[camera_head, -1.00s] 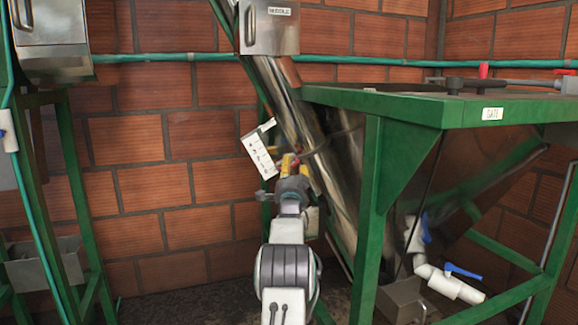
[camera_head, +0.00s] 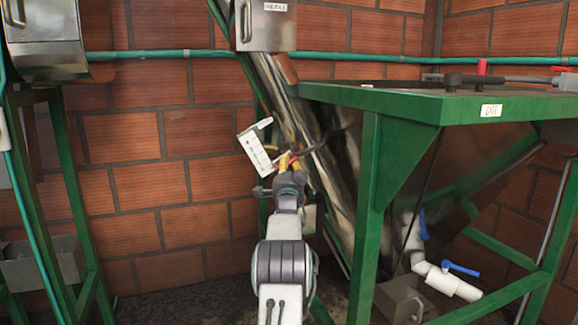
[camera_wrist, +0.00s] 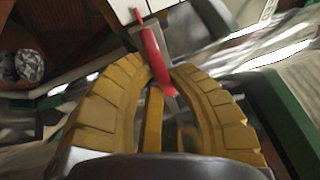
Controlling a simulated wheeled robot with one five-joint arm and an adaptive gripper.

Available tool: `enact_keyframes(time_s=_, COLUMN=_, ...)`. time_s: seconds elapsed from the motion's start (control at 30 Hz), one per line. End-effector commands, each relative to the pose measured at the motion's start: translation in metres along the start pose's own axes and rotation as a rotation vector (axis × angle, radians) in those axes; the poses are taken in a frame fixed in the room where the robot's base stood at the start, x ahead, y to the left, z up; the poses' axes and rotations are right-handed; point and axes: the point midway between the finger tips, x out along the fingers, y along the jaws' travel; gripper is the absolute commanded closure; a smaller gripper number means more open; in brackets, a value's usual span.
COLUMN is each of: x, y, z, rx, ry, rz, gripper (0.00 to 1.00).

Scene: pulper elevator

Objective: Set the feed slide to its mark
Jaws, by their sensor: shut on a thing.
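The feed slide shows as a red handle (camera_wrist: 155,58) on a grey metal piece (camera_wrist: 150,35) in the wrist view. My gripper (camera_wrist: 168,72) has its two yellow ribbed fingers closed around this handle. In the head view my gripper (camera_head: 288,158) is beside the shiny slanted chute (camera_head: 315,150), and its fingers hide most of the handle. A white scale plate (camera_head: 256,148) with dark marks hangs tilted just left of the fingertips. Its edge also shows at the top of the wrist view (camera_wrist: 122,8). Which mark the slide stands at is too small to tell.
A green steel table (camera_head: 400,98) with a plate reading GATE stands to the right, its leg (camera_head: 368,220) close to the chute. A metal box (camera_head: 266,25) is above the chute. A green frame (camera_head: 70,180) stands at left before the brick wall.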

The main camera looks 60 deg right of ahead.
Motion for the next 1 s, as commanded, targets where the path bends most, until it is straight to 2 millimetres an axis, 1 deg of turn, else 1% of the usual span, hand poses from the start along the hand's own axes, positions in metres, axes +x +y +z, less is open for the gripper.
enact_keyframes(time_s=0.23, x=0.001, y=-0.004, z=0.001, rx=0.000, ry=-0.001, rz=-0.003, gripper=1.00)
enact_keyframes(time_s=0.43, x=0.004, y=-0.028, z=0.001, rx=0.000, ry=-0.011, rz=-0.011, gripper=1.00)
enact_keyframes(time_s=0.67, x=0.004, y=-0.029, z=0.001, rx=-0.001, ry=-0.010, rz=-0.012, gripper=1.00)
enact_keyframes(time_s=0.7, x=0.004, y=-0.029, z=0.001, rx=-0.001, ry=-0.010, rz=-0.012, gripper=0.82)
enact_keyframes(time_s=1.0, x=0.004, y=-0.026, z=0.001, rx=-0.001, ry=-0.010, rz=-0.009, gripper=0.55)
